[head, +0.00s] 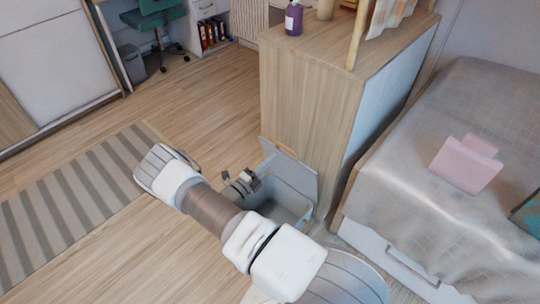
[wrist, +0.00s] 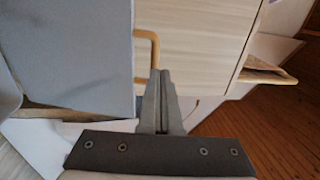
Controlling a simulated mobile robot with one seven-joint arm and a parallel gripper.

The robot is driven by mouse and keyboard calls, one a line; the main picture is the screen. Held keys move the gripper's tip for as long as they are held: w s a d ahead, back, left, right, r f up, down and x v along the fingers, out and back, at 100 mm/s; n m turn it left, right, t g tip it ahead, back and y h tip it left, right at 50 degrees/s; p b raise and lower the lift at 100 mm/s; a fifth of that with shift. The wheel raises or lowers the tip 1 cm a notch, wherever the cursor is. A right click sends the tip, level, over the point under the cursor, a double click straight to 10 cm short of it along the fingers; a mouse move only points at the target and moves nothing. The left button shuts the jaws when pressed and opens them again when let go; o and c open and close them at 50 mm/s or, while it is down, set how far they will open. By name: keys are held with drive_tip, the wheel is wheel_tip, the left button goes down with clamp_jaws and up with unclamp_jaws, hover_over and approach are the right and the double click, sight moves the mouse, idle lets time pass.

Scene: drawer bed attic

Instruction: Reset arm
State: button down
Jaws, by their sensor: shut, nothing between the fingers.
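My gripper (head: 262,174) is low beside the wooden cabinet in the head view, just over a grey open box-like compartment (head: 287,205). In the wrist view its two dark fingers (wrist: 160,74) are pressed together with nothing between them. In the wrist view, the handle (wrist: 152,42) shows just beyond the fingertips, beside a grey panel (wrist: 68,55). I cannot tell whether the fingers touch the handle. My arm partly hides the compartment.
The wooden cabinet (head: 302,103) carries a purple bottle (head: 293,18). A bed (head: 415,180) with a pink object (head: 466,165) is at the right. A striped rug (head: 75,195) lies at the left. The wooden floor (head: 215,95) behind my arm is clear.

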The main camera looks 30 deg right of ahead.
drive_tip(key=r+p+v, duration=0.1)
drive_tip(key=v, duration=0.9)
drive_tip(key=shift+p, duration=0.35)
drive_tip(key=shift+r, duration=0.1)
drive_tip(key=s+d+r+m+g+y, duration=0.1)
drive_tip(key=s+r+m+g+y, duration=0.35)
drive_tip(key=r+m, duration=0.7)
drive_tip(key=s+r+m+g+y, duration=0.3)
drive_tip(key=r+m+g+y, duration=0.15)
drive_tip(key=r+m, duration=0.7)
drive_tip(key=s+a+r+m+t+y, duration=0.3)
drive_tip(key=s+r+m+t+y, duration=0.15)
drive_tip(key=s+r+m, duration=0.4)
drive_tip(key=s+a+r+m+t+y, duration=0.3)
drive_tip(key=s+r+m+y, duration=0.2)
drive_tip(key=s+r+m, duration=0.3)
wheel_tip(320, 180, up, 22)
drive_tip(key=w+p, duration=0.1)
drive_tip(key=p, duration=2)
drive_tip(key=shift+w+m, duration=0.25)
drive_tip(key=shift+m, duration=0.2)
